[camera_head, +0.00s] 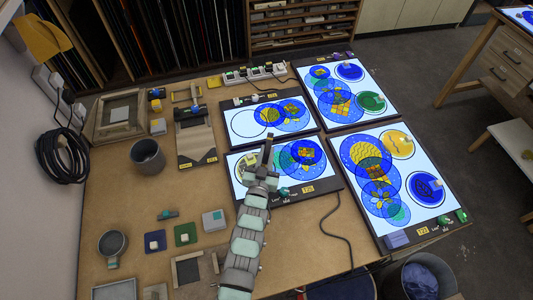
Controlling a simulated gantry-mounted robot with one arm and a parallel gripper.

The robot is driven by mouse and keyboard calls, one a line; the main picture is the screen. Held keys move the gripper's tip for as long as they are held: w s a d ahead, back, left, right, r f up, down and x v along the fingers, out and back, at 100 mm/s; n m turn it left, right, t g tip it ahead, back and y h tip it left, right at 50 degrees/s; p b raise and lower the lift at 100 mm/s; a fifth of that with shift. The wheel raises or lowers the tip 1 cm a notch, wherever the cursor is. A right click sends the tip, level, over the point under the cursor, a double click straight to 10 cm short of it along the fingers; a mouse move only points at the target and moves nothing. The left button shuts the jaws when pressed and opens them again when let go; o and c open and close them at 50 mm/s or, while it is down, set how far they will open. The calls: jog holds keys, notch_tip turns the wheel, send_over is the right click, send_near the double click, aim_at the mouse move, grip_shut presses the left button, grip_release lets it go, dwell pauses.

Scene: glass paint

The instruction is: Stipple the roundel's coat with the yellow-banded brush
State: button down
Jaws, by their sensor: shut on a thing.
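My gripper (264,163) is over the near-left light box (322,199), with its arm reaching up from the bottom edge. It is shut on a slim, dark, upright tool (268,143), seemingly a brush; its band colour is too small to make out. The tool's lower end is hidden by the gripper. A pale yellowish roundel (244,168) lies on this light box, partly covered by the gripper. I cannot tell whether the tool touches it. Blue patterned roundels (306,152) lie to its right. I cannot tell which roundel the task means.
Three other lit boxes stand behind and right, with several roundels, including yellow (397,144), green (371,102) and blue (426,189) ones. A grey pot (147,157), a mug (112,245) and small coloured blocks (185,234) stand left. Bare tabletop (115,195) lies left.

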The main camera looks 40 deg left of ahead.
jog(key=shift+s+d+f+g+b, duration=0.15)
jog(key=shift+f+b, duration=0.1)
jog(key=shift+f, duration=0.35)
jog(key=shift+s+a+f+g+b, duration=0.1)
jog(key=shift+f+g+b, duration=0.1)
jog(key=shift+f, duration=0.35)
dwell(0.6)
jog(key=shift+w+r+p, duration=0.2)
jog(key=shift+r+p, duration=0.1)
jog(key=shift+r, duration=0.45)
jog(key=shift+s+r, duration=0.1)
jog(key=shift+r, duration=0.85)
jog(key=shift+r+p, duration=1.15)
jog(key=shift+r, duration=1.2)
jog(key=shift+w+f, duration=0.15)
jog(key=shift+w, duration=0.05)
